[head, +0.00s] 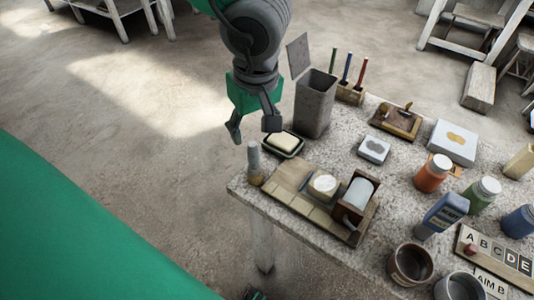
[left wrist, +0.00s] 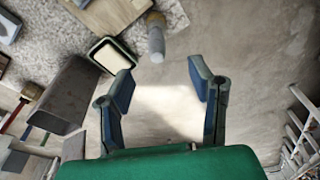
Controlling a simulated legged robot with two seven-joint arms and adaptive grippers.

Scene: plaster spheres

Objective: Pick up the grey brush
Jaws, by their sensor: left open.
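The grey brush (head: 254,158) stands upright at the table's near left corner, with a grey upper part and a brownish base. It also shows in the left wrist view (left wrist: 156,40), top centre, beyond the fingertips. My left gripper (head: 252,128) is open and empty, pointing down. In the head view it appears just above the brush, apart from it. In the left wrist view the gap between the fingers (left wrist: 162,84) lies below the brush in the picture, and the brush is not between the fingers.
A dark soap dish (head: 284,144) with a pale bar sits close to the brush. A tall grey bin (head: 315,104) stands behind it, and a wooden board (head: 291,182) lies to the right. Bottles and cups crowd the table's right side. Open floor lies left of the table.

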